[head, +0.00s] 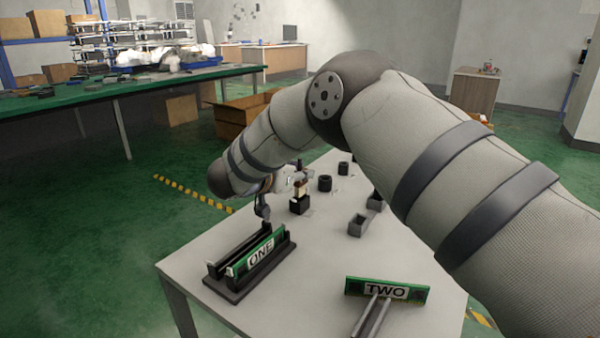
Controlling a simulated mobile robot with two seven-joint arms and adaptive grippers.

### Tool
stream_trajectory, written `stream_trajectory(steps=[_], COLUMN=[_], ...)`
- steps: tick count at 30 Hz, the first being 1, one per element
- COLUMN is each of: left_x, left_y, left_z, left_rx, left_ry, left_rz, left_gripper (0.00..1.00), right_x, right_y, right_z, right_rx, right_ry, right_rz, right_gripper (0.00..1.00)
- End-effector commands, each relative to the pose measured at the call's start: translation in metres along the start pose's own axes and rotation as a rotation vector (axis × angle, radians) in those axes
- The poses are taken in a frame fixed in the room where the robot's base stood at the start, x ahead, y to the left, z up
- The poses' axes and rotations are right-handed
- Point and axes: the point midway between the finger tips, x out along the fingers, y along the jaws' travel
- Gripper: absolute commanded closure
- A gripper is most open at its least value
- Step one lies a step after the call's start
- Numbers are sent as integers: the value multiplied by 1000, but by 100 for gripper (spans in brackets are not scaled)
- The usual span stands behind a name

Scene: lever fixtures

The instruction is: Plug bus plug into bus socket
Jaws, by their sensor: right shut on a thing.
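My right gripper (283,190) is over the table, left of the middle of the head view, partly hidden by its own wrist. It is shut on a small tan-and-white piece that looks like the bus plug (301,188). The plug is directly above a black block (299,206), which may be the bus socket. They appear to meet, but I cannot tell whether the plug is inside it or just above. One dark finger part (262,207) hangs left of the block. My left gripper is not in view.
A green board marked ONE (261,252) stands in a black holder (236,291) in front. A green board marked TWO (388,289) sits on grey rails. Black cylinders (325,184) and a grey square fixture (357,226) stand on the white table (310,275). My right arm hides the table's right side.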

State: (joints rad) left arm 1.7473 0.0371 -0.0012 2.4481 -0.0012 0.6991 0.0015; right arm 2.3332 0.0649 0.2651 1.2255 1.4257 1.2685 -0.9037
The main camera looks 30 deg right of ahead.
Motion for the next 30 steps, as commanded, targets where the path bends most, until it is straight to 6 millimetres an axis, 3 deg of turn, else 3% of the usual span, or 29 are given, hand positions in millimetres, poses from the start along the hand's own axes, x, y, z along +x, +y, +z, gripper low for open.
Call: stream_trajectory(steps=[30], left_x=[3], left_y=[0], left_z=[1], left_rx=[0], left_ry=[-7], left_rz=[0], left_gripper=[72], right_x=[5], right_y=[0], right_z=[14], right_rx=[-1], right_ry=[-1], right_rz=[0], right_gripper=[100])
